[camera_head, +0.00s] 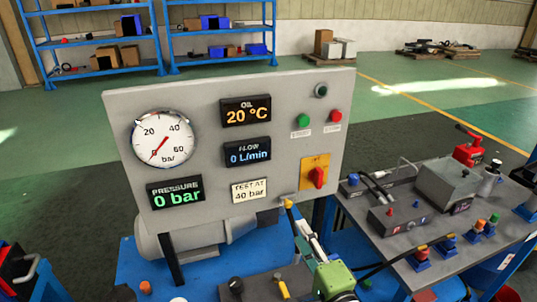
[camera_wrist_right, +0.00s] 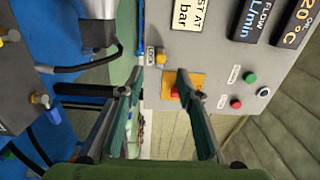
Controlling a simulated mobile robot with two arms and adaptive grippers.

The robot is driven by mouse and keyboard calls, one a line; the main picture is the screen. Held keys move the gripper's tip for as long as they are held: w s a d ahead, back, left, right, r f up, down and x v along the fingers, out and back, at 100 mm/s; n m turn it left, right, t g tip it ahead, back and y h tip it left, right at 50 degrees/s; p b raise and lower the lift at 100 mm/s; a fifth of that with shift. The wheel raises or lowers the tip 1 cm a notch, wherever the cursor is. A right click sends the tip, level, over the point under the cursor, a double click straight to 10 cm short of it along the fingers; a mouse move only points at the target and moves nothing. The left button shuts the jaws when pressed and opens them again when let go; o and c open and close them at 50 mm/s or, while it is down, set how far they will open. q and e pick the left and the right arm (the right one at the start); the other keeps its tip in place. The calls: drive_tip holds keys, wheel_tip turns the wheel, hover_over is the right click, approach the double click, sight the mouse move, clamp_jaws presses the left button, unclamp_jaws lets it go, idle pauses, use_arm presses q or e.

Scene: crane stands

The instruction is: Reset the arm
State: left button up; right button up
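My right gripper (camera_head: 308,238) is low in the head view, below the grey panel (camera_head: 205,100), with its green body (camera_head: 335,281) under it. In the right wrist view my right gripper (camera_wrist_right: 159,78) has its two fingers apart, with nothing held between them. The red knob (camera_head: 317,177) on its yellow plate is on the panel's lower right. In the wrist view the red knob (camera_wrist_right: 175,93) shows beyond the fingers, close to one fingertip in the picture; I cannot tell if they touch. My left gripper is not in view.
The panel carries a round gauge (camera_head: 162,139) reading about zero, lit displays, a green button (camera_head: 303,121) and a red button (camera_head: 336,116). A workbench (camera_head: 420,262) with hoses, fittings and a grey box (camera_head: 447,182) stands at right. Blue shelves (camera_head: 104,42) stand behind; open floor lies between.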

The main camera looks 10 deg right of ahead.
drive_tip(key=s+f+n+g, duration=0.7)
drive_tip(key=s+f+n, duration=0.3)
drive_tip(key=s+f, duration=0.15)
drive_tip(key=s+d+f+n+g+h, duration=0.2)
drive_tip(key=s+d+f+n+g, duration=0.15)
drive_tip(key=s, duration=0.45)
drive_tip(key=s+d+f+n+g+h, duration=0.1)
drive_tip(key=s+d+f+n+g, duration=0.2)
drive_tip(key=s, duration=0.4)
wheel_tip(320, 180, down, 26)
drive_tip(key=s+r+n+g, duration=0.1)
drive_tip(key=s+g, duration=0.1)
drive_tip(key=s, duration=0.1)
drive_tip(key=s+d+f+g, duration=0.1)
drive_tip(key=s+d+f, duration=0.1)
drive_tip(key=s+f, duration=1.4)
drive_tip(key=shift+s+d+f+h, duration=0.15)
drive_tip(key=shift+s+f+h, duration=0.25)
drive_tip(key=shift+f, duration=0.1)
drive_tip(key=shift+n, duration=0.25)
